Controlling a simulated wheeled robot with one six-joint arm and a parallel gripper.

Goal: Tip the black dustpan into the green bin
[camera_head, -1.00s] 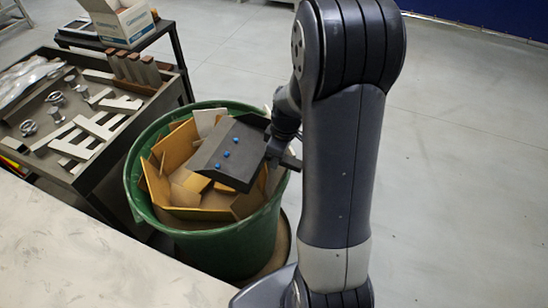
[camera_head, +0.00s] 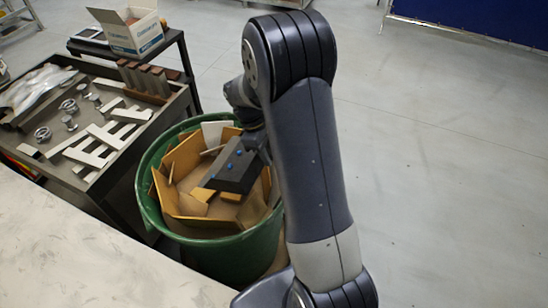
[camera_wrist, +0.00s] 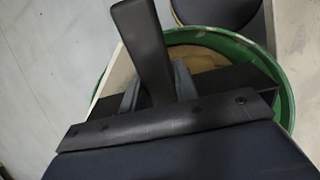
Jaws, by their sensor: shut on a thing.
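The black dustpan (camera_head: 236,170) is held above the green bin (camera_head: 152,212), tilted with its wide edge toward the lower left. Three small blue pieces (camera_head: 229,167) show on its surface. My gripper is shut on the dustpan's handle; in the head view my arm hides most of it. In the wrist view my gripper's fingers (camera_wrist: 158,90) sit either side of the black handle (camera_wrist: 143,38), and the green bin's rim (camera_wrist: 289,92) curves behind the dustpan. The bin holds tan and brown board scraps (camera_head: 190,205). The blue pieces are not visible in the wrist view.
A dark cart (camera_head: 110,178) with metal parts stands close to the bin's left. Behind it, a small dark stand (camera_head: 182,62) carries an open white box (camera_head: 128,35). A pale tabletop (camera_head: 80,250) fills the lower left. The floor at right is clear.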

